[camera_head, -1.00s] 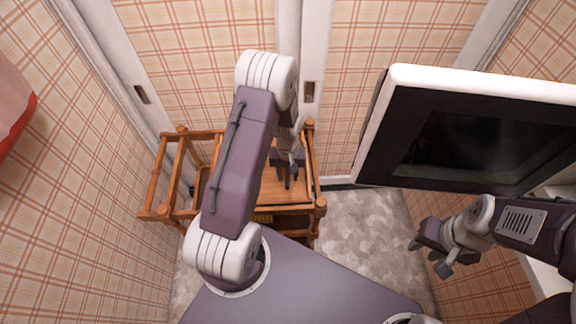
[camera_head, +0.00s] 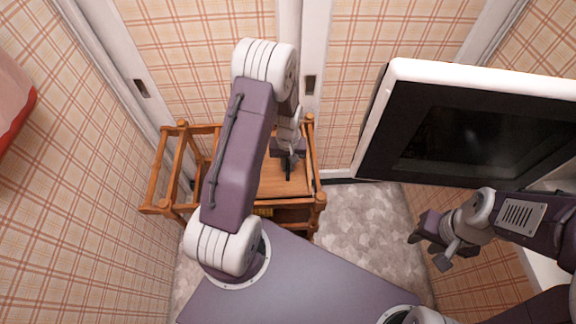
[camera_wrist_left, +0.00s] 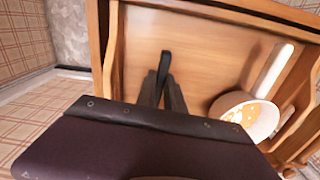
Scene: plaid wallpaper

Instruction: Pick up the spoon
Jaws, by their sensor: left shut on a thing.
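The spoon shows only as a dark, narrow piece (camera_wrist_left: 165,62) at the fingertips of my left gripper (camera_wrist_left: 161,79) in the left wrist view. The gripper is shut on it, over the light wooden top of a cart (camera_wrist_left: 203,55). The rest of the spoon is hidden by the fingers and wrist. In the head view the left gripper (camera_head: 289,157) points down at the cart top, partly behind my arm. I cannot tell whether the spoon touches the wood. My right gripper (camera_head: 430,250) is open and empty, at the right below the microwave-like appliance.
A white bowl with an orange pattern (camera_wrist_left: 252,113) stands right of the left gripper in the wrist view, near a pale, long object (camera_wrist_left: 270,70). The cart has raised wooden rails (camera_head: 313,160). A white-framed, dark-fronted appliance (camera_head: 470,130) fills the right. Walls are close.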

